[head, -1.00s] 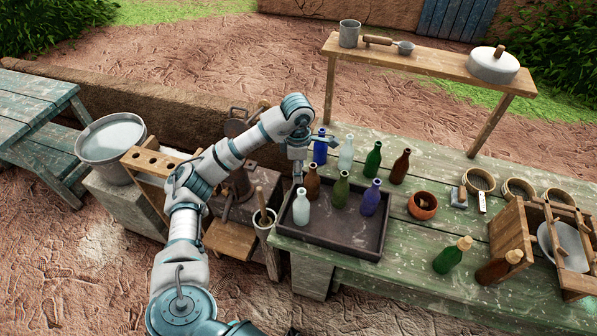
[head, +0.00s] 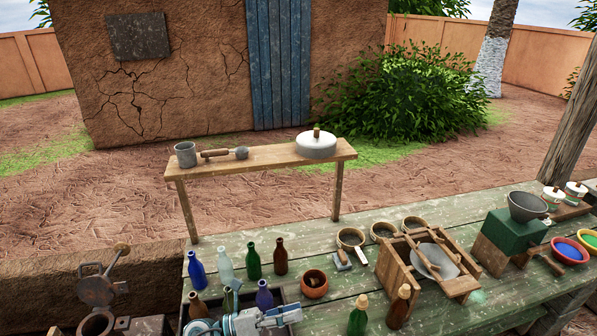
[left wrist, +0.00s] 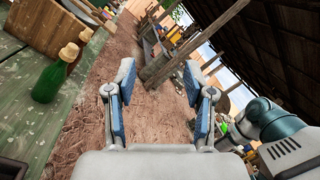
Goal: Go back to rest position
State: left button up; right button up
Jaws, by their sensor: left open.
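My left gripper (head: 284,316) shows at the bottom of the head view, low in front of the bottles and pointing right. In the left wrist view its two blue-padded fingers (left wrist: 160,88) stand wide apart with nothing between them. The fingers point out over bare ground beside the green table. The dark tray (head: 291,294) is partly hidden behind my left arm and gripper. Brown, olive and blue bottles stand in it. My right gripper is not seen.
Blue (head: 196,270), clear, green and brown bottles stand behind the tray. Two corked bottles (head: 358,318) stand right of my gripper; they also show in the left wrist view (left wrist: 50,78). A clay bowl (head: 314,284) and a wooden rack (head: 395,270) are nearby.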

pick_arm(q)
jog(key=w+a+f+n+t+y, duration=0.15)
jog(key=a+n+t+y, duration=0.35)
jog(key=n+t, duration=0.5)
jog(key=w+a+n+t+y, duration=0.4)
jog(key=n+t, duration=0.3)
jog(key=n, duration=0.6)
jog(key=s+a+f+n+g+y, duration=0.3)
jog(key=a+f+n+y, duration=0.3)
jog(key=f, duration=0.3)
jog(key=s+a+f+n+g+y, duration=0.3)
jog(key=a+f+n+y, duration=0.15)
jog(key=f+n, duration=0.3)
jog(key=s+f+n+g, duration=0.2)
jog(key=s+f+g, duration=0.5)
jog(key=s, duration=0.4)
jog(key=s+f+n+g, duration=0.3)
jog(key=s+f+g, duration=0.2)
jog(key=s+f, duration=0.7)
jog(key=f, duration=1.1)
jog(key=s+f, duration=0.2)
jog(key=f, duration=1)
jog(key=s+a+f+g, duration=0.1)
jog(key=s+a+f, duration=0.2)
jog(key=s+f, duration=1.2)
jog(key=shift+s+f+m+g, duration=0.3)
jog(key=shift+s+m+g, duration=0.15)
jog(key=shift+s, duration=0.5)
